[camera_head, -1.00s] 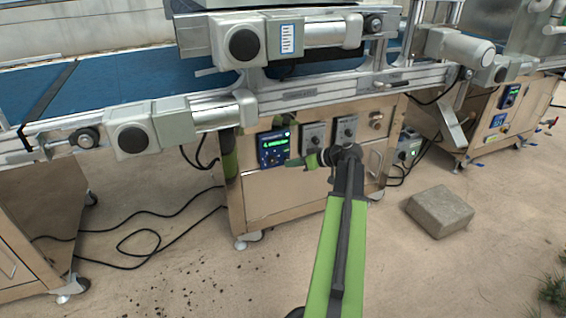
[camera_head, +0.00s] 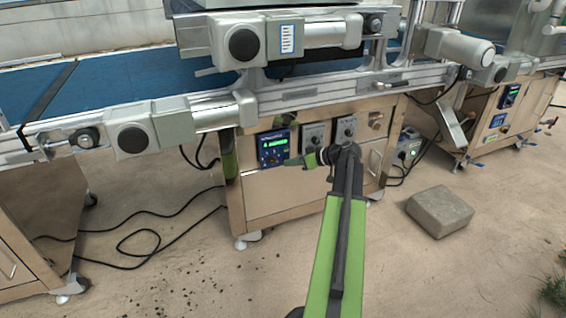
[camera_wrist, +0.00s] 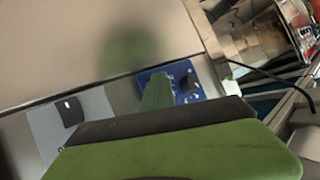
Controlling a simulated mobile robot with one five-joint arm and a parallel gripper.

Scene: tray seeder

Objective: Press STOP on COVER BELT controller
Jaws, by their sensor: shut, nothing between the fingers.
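A blue controller (camera_head: 272,148) with a lit green display and small buttons is on the front of the steel cabinet under the belt; its labels are too small to read. My gripper (camera_head: 290,163) is shut and empty, its green tip at the controller's lower right edge in the head view. In the wrist view the blue controller (camera_wrist: 186,82) with a dark knob is partly hidden behind my green gripper (camera_wrist: 158,88). I cannot tell whether the tip touches a button.
Two grey knob panels (camera_head: 313,136) sit to the right of the controller on the cabinet (camera_head: 285,192). A concrete block (camera_head: 440,211) lies on the floor at right. Black cables (camera_head: 140,240) run over the floor at left. A second cabinet (camera_head: 484,125) stands at far right.

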